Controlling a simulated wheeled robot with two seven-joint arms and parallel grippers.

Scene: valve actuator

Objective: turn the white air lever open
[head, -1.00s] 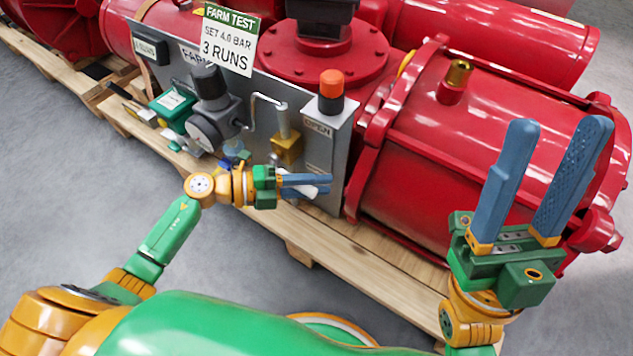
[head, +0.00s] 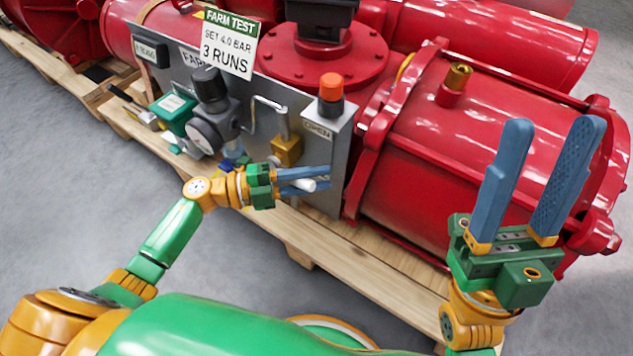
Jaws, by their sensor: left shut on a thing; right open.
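The white air lever (head: 306,185) shows as a short white end between the blue fingers of my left gripper (head: 308,180). The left gripper is shut on it, in front of the lower part of the grey panel (head: 322,150). The rest of the lever is hidden by the fingers. A brass valve body (head: 286,150) sits on the panel just above the gripper. My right gripper (head: 555,125) is open and empty, fingers pointing up, in front of the red cylinder (head: 430,140).
A gauge and regulator (head: 212,125), a green box (head: 172,110) and an orange-topped button (head: 331,88) are on the panel. A sign (head: 229,42) reads FARM TEST, 3 RUNS. The wooden pallet edge (head: 345,270) runs below; the grey floor in front is clear.

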